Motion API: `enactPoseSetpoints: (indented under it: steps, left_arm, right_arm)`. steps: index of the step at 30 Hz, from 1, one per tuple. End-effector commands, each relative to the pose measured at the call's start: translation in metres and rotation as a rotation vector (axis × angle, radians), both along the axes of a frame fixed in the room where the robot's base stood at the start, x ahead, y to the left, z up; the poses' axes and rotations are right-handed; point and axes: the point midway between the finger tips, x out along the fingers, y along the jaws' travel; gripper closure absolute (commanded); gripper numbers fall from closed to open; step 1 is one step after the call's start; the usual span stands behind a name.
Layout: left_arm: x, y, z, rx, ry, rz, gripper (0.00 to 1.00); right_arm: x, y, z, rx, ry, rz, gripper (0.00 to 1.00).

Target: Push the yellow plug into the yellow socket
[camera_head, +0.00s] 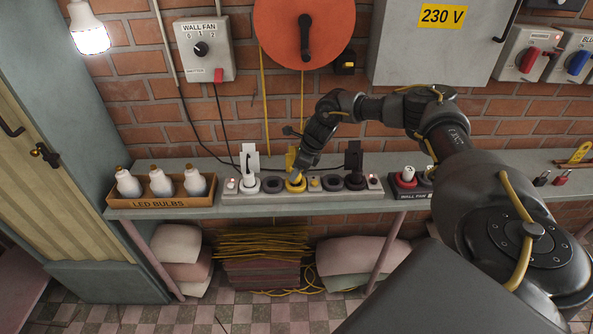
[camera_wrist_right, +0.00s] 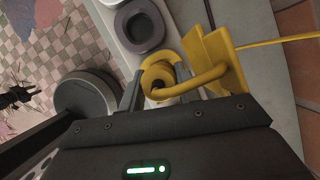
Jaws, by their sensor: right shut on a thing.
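The yellow socket (camera_head: 295,186) is a round yellow ring in the grey power strip (camera_head: 330,195) on the shelf. My right gripper (camera_head: 298,172) reaches down to it from behind and is shut on the yellow plug. In the right wrist view, the yellow plug (camera_wrist_right: 187,82) with its bent yellow cord lies between the fingers, over the yellow socket ring (camera_wrist_right: 158,65). The plug is at the socket; how deep it sits is hidden by the gripper. A yellow tag (camera_wrist_right: 222,60) stands beside the plug. My left gripper is not in view.
On the strip, a white plug (camera_head: 248,183) stands to the left and a black plug (camera_head: 354,180) to the right, with grey sockets (camera_head: 273,185) between. A crate of bulbs (camera_head: 150,203) sits at the left. A second strip (camera_head: 410,191) is at the right.

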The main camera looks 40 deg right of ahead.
Motion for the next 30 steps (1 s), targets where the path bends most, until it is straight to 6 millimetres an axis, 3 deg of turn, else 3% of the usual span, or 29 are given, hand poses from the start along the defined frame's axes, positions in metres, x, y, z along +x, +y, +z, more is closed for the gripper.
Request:
enactPoseSetpoints:
  steps: [1, 11, 14, 15, 20, 30]
  left_arm:
    - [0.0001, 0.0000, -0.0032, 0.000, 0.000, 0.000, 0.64]
    - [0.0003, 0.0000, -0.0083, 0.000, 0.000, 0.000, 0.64]
    - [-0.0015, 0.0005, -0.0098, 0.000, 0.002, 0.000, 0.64]
    - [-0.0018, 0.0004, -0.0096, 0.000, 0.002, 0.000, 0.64]
    - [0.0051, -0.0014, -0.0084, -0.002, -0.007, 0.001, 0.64]
    - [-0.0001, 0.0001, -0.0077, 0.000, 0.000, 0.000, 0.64]
  right_arm:
    - [-0.0090, 0.0014, -0.0146, -0.003, 0.031, 0.007, 0.90]
    - [-0.0085, 0.0044, -0.0222, -0.001, 0.033, 0.011, 0.90]
    - [-0.0089, 0.0045, -0.0245, -0.001, 0.033, 0.012, 0.98]
    - [-0.0094, 0.0036, -0.0245, -0.001, 0.033, 0.011, 0.66]
    - [-0.0084, 0.0021, -0.0226, -0.003, 0.028, 0.008, 0.45]
    - [-0.0063, -0.0001, -0.0182, -0.003, 0.019, 0.001, 0.42]
